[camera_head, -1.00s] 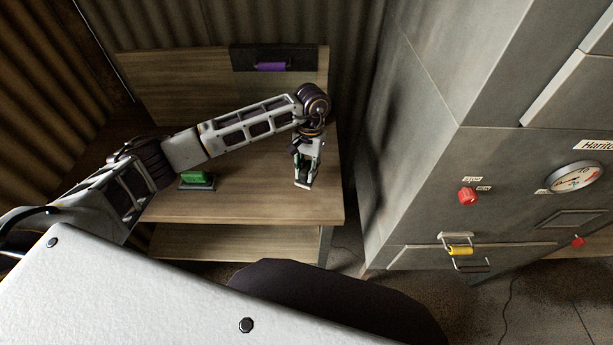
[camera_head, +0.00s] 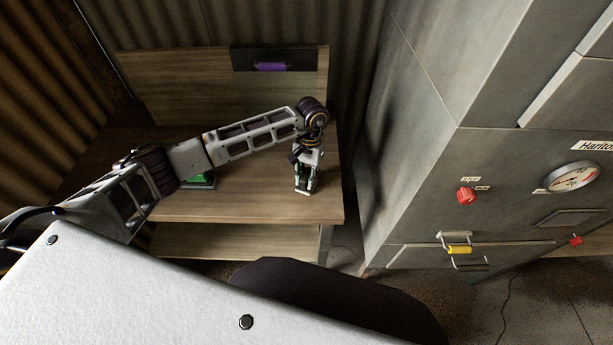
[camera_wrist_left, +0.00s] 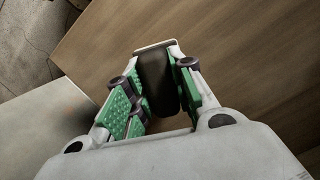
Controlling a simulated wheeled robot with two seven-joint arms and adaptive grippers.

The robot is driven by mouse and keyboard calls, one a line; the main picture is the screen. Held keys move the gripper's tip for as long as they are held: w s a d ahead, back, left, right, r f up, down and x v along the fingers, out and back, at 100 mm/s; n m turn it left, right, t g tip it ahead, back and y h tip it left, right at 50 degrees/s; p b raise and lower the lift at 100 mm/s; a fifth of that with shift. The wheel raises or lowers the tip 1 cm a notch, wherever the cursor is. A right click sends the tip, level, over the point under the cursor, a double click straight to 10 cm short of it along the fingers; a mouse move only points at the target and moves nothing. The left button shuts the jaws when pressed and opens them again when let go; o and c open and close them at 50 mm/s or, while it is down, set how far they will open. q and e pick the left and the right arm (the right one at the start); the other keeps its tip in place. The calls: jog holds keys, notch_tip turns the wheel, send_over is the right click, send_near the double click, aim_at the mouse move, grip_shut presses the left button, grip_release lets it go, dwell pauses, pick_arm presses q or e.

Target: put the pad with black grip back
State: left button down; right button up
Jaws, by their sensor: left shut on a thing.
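My left gripper (camera_wrist_left: 155,95) is shut on the black grip (camera_wrist_left: 158,80) of a pad, with its green fingers on either side of it in the left wrist view. A pale edge of the pad (camera_wrist_left: 155,46) shows beyond the grip; the rest is hidden by the gripper. In the head view my left gripper (camera_head: 303,184) points down over the right end of the wooden bench (camera_head: 255,205). I cannot tell whether the pad touches the bench top. My right gripper is not in view.
A pad with a green grip (camera_head: 202,182) lies on the bench, partly behind my left arm. A purple grip (camera_head: 270,67) is on a dark block at the bench's back. A grey cabinet (camera_head: 420,190) with a red knob (camera_head: 466,195), gauge and yellow grip (camera_head: 459,249) stands right.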

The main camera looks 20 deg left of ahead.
aim_at(309, 169)
pick_arm(q)
jog(key=c, duration=1.2)
grip_release()
jog(key=shift+r, duration=0.2)
notch_tip(309, 169, up, 12)
jog(key=w+b, duration=0.2)
jog(key=shift+f, duration=0.25)
jog(key=shift+d, duration=0.1)
